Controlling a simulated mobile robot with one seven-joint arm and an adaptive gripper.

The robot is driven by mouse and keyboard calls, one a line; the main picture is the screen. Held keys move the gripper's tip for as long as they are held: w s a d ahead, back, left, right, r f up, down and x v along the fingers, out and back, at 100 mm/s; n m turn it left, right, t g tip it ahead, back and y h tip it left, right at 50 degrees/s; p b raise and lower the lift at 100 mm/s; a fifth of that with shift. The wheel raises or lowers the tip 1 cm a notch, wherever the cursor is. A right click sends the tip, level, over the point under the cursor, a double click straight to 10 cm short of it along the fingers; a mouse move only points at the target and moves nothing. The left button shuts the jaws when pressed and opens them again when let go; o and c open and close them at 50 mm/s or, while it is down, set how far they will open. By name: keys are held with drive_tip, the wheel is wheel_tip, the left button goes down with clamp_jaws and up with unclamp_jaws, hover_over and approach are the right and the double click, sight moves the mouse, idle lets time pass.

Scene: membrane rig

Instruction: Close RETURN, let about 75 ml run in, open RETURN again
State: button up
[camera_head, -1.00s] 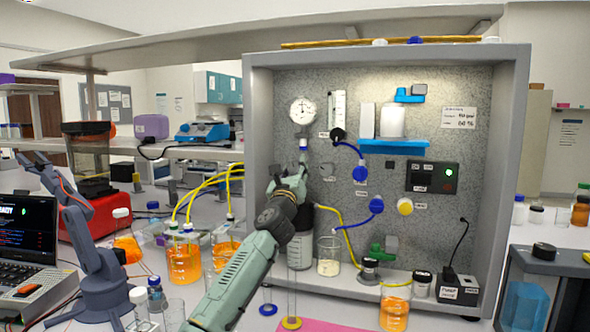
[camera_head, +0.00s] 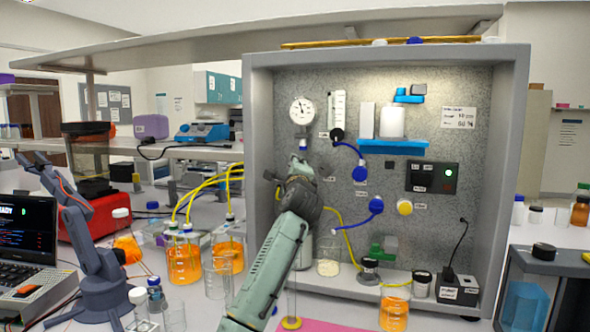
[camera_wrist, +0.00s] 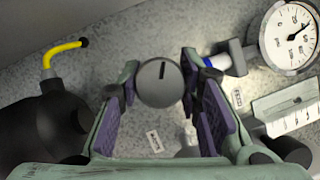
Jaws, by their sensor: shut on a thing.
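My gripper (camera_wrist: 160,72) is shut on a round grey knob (camera_wrist: 158,90) with a dark mark near its upper edge. The purple-padded fingers lie on either side of the knob in the wrist view. The label near it is too small to read, so I cannot tell whether it is RETURN. In the head view my arm reaches up to the rig panel (camera_head: 290,90) and hides the knob. A glass beaker (camera_head: 328,268) with pale contents stands on the rig floor, and a blue tube ends above it.
A pressure gauge (camera_head: 302,111) sits on the panel, beside the gripper in the wrist view. Blue valves (camera_head: 360,174), a yellow knob (camera_head: 405,207) and a control box (camera_head: 432,177) are to the right. Orange-filled beakers (camera_head: 184,262) stand at left, another (camera_head: 395,312) in front.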

drive_tip(key=n+g, duration=0.2)
drive_tip(key=n, duration=0.4)
drive_tip(key=shift+r, duration=0.1)
drive_tip(key=n+g+h, duration=0.1)
drive_tip(key=n+g, duration=0.1)
drive_tip(key=n, duration=0.2)
drive_tip(key=shift+n, duration=0.3)
drive_tip(key=n+g+h, duration=0.1)
drive_tip(key=n, duration=0.1)
drive_tip(key=n+g+h, duration=0.1)
drive_tip(key=n, duration=0.1)
drive_tip(key=shift+n, duration=0.3)
drive_tip(key=n+g+h, duration=0.1)
drive_tip(key=n+h, duration=0.1)
drive_tip(key=n, duration=0.1)
drive_tip(key=shift+n+h, duration=0.3)
drive_tip(key=shift+h, duration=0.1)
drive_tip(key=o, duration=1.2)
drive_tip(key=shift+a, duration=0.1)
